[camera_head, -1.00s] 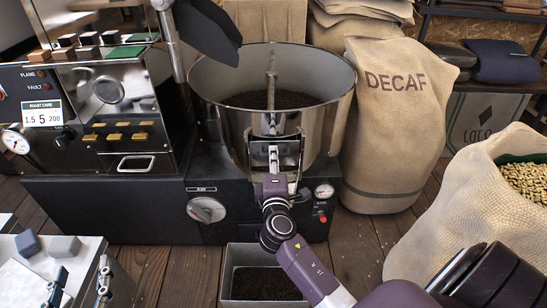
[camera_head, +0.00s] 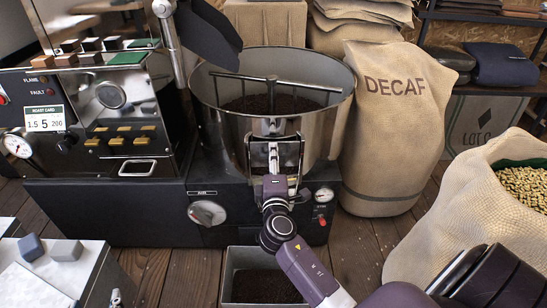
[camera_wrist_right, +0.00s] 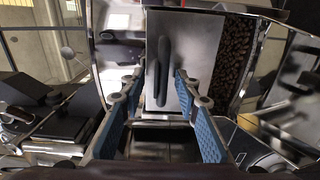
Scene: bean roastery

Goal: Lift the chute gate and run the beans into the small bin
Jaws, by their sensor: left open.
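The round steel cooling pan (camera_head: 325,125) holds dark beans (camera_head: 262,103). My right gripper (camera_head: 275,150) is at the pan's front wall, fingers spread. In the right wrist view my right gripper (camera_wrist_right: 158,82) has blue-padded fingers on both sides of a dark handle (camera_wrist_right: 163,60) on a flat steel gate (camera_wrist_right: 200,45), with gaps beside the handle. Dark beans (camera_wrist_right: 235,50) show beyond the gate. The small bin (camera_head: 227,275) stands on the floor below; its inside looks dark brown, contents unclear.
The roaster (camera_head: 100,165) with gauges and switches stands on the left. A DECAF sack (camera_head: 390,130) stands right of the pan, and an open sack of green beans (camera_head: 470,210) is nearer. A pale table (camera_head: 85,275) with two grey blocks is at lower left.

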